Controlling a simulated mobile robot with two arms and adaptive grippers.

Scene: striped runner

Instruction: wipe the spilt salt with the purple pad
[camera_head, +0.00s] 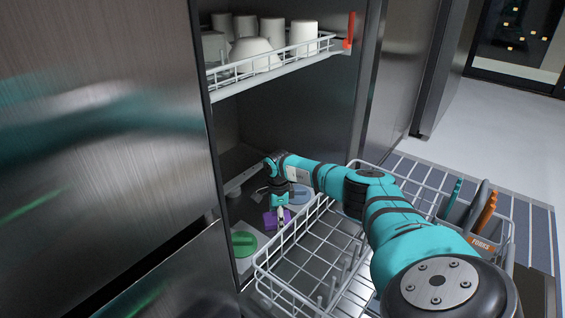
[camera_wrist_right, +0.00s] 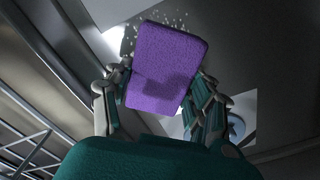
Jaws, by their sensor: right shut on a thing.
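The purple pad (camera_wrist_right: 165,62) is between the fingers of my right gripper (camera_wrist_right: 160,98), which is shut on it. In the head view the pad (camera_head: 271,221) and the right gripper (camera_head: 280,212) are low inside the cabinet, behind the wire basket. Spilt salt (camera_wrist_right: 178,20) shows as white grains around the pad's far edge in the right wrist view, on a dark surface. The pad hides part of the grains. I cannot tell whether the pad touches the surface. My left gripper is in neither view.
A pulled-out wire basket (camera_head: 262,277) stands in front, with a holder marked FORKS (camera_head: 481,245) at its right. A green round lid (camera_head: 243,243) and a blue-grey round one (camera_head: 299,194) lie near the pad. An upper rack (camera_head: 275,71) holds white cups. Steel doors stand left.

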